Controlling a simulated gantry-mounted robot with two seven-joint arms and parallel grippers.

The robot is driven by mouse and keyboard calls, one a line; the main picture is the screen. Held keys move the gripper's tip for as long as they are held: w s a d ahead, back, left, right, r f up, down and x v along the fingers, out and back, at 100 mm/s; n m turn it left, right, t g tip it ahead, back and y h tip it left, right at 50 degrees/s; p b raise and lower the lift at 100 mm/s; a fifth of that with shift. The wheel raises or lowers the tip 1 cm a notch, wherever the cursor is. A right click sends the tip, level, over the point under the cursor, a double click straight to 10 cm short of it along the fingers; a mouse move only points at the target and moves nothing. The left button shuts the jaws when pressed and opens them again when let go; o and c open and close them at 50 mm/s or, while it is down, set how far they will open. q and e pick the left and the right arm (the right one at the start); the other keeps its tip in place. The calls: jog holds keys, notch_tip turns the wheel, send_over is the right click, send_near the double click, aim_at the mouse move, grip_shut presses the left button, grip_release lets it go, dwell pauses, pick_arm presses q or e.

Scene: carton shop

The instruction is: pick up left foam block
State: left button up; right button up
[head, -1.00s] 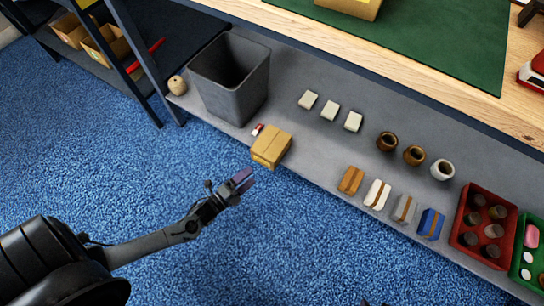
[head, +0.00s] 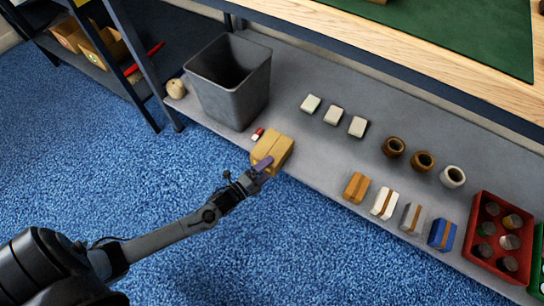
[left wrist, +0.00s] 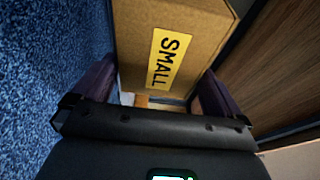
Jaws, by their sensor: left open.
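Three pale, foam-like blocks stand in a slanting row on the grey shelf; the left foam block (head: 311,103) is nearest the bin, with the middle block (head: 333,115) and right block (head: 357,126) beside it. My left gripper (head: 263,165) is open at the front of a brown carton (head: 271,147), left of and nearer than the blocks. In the left wrist view the carton (left wrist: 180,35), with a yellow SMALL label, shows between and beyond the two fingers (left wrist: 155,92). I cannot tell whether they touch it. No foam block shows clearly there. My right gripper is out of view.
A grey bin (head: 232,98) stands left on the shelf (head: 305,145), with a small red-and-white item (head: 257,134) near the carton. Brown and white pots (head: 422,161), banded blocks (head: 384,203) and a red tray (head: 468,246) lie right. The worktop edge (head: 390,58) overhangs behind.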

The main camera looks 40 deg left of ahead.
pick_arm(q)
jog(key=shift+w+d, duration=0.15)
jog(key=shift+w, duration=0.5)
jog(key=shift+s, duration=0.15)
jog(key=shift+c, duration=0.5)
jog(key=c, duration=0.7)
jog(key=shift+r, duration=0.1)
jog(key=shift+c, duration=0.3)
